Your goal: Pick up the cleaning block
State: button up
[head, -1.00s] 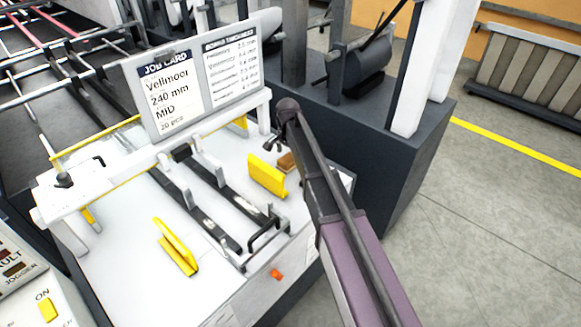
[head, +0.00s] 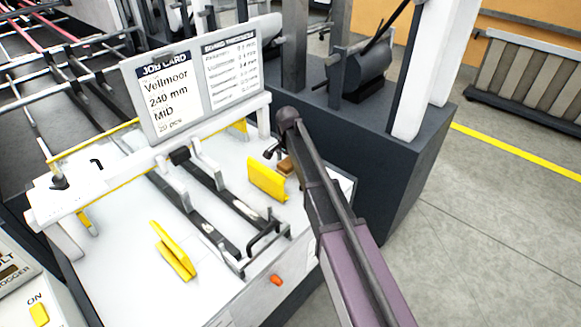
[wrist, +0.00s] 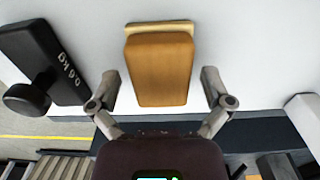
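The cleaning block is a brown block with a paler layer along its far edge (wrist: 160,68). It lies on the white surface in the wrist view, in front of my gripper and roughly centred between the fingers. In the head view only a small brown part of the block (head: 286,165) shows beside my arm. My gripper (wrist: 159,88) is open, with one finger to each side of the block's near part. A gap shows on both sides, and nothing is held. In the head view my arm hides the gripper.
A black weight with a knob (wrist: 45,65) stands close left of the block in the wrist view. In the head view, a yellow bracket (head: 267,179) stands just left of the block, and another yellow piece (head: 173,251) lies farther left. Dark rails (head: 205,205) cross the white table.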

aim_at(288, 162)
jog(key=c, duration=1.1)
jog(key=shift+r, duration=0.2)
notch_tip(288, 162, up, 10)
jog(key=p, duration=1)
jog(key=shift+f, duration=0.2)
